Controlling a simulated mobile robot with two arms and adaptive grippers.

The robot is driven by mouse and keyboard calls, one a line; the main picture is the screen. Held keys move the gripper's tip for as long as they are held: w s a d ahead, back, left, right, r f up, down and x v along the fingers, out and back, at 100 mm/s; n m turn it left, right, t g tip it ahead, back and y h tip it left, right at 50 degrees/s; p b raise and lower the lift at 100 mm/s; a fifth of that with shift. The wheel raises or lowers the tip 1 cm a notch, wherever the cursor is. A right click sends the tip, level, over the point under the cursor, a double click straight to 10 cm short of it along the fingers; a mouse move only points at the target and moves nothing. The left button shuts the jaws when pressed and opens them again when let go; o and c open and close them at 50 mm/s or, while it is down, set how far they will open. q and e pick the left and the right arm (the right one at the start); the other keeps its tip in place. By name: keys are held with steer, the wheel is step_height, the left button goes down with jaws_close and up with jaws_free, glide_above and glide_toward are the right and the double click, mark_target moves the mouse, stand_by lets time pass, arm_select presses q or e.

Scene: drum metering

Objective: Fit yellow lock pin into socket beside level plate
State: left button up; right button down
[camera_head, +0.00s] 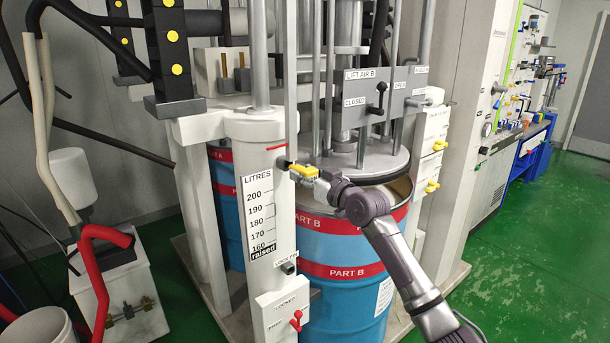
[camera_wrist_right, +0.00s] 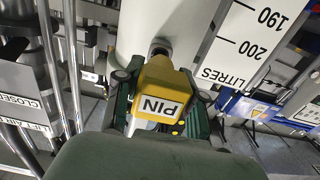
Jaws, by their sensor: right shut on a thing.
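The yellow lock pin (camera_head: 299,171) is held in my right gripper (camera_head: 306,173), at the right side of the white column, above and right of the level plate (camera_head: 258,218). In the right wrist view the pin's yellow block (camera_wrist_right: 161,88), labelled PIN, sits between the two dark fingers. Its far end points at the white column, where a dark round part (camera_wrist_right: 160,48) shows; I cannot tell whether this is the pin's shaft or a socket, or how deep it goes. A dark fitting (camera_head: 288,267) labelled LOCK PIN is lower on the column. My left gripper is out of view.
A red lever (camera_head: 296,318) sits on a box below. The lift air panel (camera_head: 372,92) is above right. Green floor (camera_head: 520,265) is open at right.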

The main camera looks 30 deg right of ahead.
mark_target(296, 167)
steer(key=shift+w+a+b, duration=0.1)
steer(key=shift+w+b, duration=0.35)
steer(key=shift+w, duration=1.45)
steer(key=c, duration=0.6)
jaws_free()
steer(key=shift+s+f, duration=0.1)
steer(key=shift+s, duration=0.45)
steer(key=s, duration=1.1)
steer(key=shift+d, duration=0.45)
